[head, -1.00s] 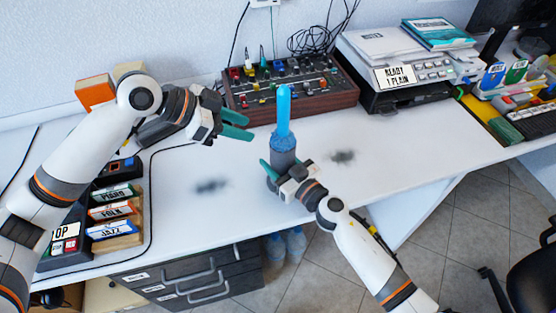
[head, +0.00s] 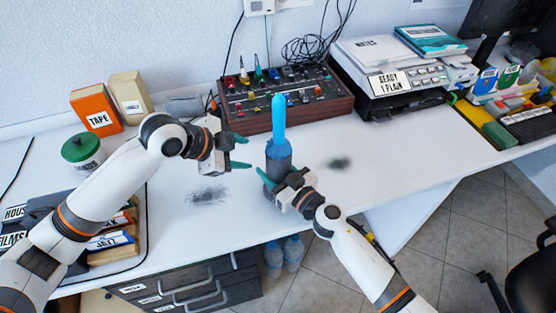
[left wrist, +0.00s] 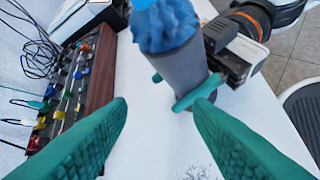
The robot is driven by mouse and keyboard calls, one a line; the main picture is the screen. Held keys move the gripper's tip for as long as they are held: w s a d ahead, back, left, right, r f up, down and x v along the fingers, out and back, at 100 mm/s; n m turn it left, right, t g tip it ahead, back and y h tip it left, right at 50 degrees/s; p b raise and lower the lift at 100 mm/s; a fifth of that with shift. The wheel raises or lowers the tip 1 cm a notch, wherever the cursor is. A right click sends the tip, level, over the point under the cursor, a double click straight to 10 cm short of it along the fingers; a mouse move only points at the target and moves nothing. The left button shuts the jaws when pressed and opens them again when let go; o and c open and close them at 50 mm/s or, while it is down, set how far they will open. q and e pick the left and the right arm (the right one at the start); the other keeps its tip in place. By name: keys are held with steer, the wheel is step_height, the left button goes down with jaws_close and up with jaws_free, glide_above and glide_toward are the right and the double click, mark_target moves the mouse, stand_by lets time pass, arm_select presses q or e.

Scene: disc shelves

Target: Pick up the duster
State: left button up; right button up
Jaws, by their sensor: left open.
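The duster stands upright with its light blue handle (head: 279,112) up and its fluffy blue head (head: 279,148) at the mouth of a grey cup. The blue head (left wrist: 165,24) and grey cup (left wrist: 175,75) also show in the left wrist view, with the handle out of frame. My right gripper (head: 268,184) is around the cup, one green finger across its side. My left gripper (head: 240,152) is open and empty, a short way left of the duster. Its two green fingers (left wrist: 160,120) spread across the left wrist view, with the cup beyond the gap.
A mixer panel (head: 285,98) stands behind the duster, with a printer (head: 395,80) to its right. Dark smudges (head: 208,195) mark the white desk. An orange box (head: 97,108) and a green-lidded tub (head: 83,150) stand at left. Desk around the smudges is clear.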

arm_select(q)
steer(key=f+m+t+y, duration=0.1)
steer(key=f+m, duration=0.1)
steer(key=f+m+t+y, duration=0.1)
steer(key=f+m+t, duration=0.1)
steer(key=m, duration=0.1)
steer(key=d+f+m+t+y, duration=0.1)
steer(key=f+m+y, duration=0.1)
steer(key=f+m, duration=0.1)
steer(key=shift+t, duration=0.4)
steer(key=shift+s+d+m+t+y, duration=0.15)
steer(key=shift+s+m+t+y, duration=0.35)
steer(key=shift+m+t+y, duration=0.5)
steer(key=s+d+r+m+t+y, duration=0.1)
steer(key=s+d+r+m+t, duration=0.1)
steer(key=s+r+m+t, duration=0.3)
steer(key=m, duration=0.3)
glide_toward(278, 147)
steer(key=w, duration=0.2)
steer(key=shift+t, duration=0.4)
steer(key=w, duration=0.6)
steer(key=shift+w+f, duration=0.2)
steer(key=shift+f, duration=0.05)
steer(key=w, duration=0.3)
steer(key=w+r, duration=0.1)
steer(key=w, duration=0.1)
steer(key=shift+d, duration=0.1)
steer(key=shift+f, duration=0.1)
steer(key=shift+c, duration=0.2)
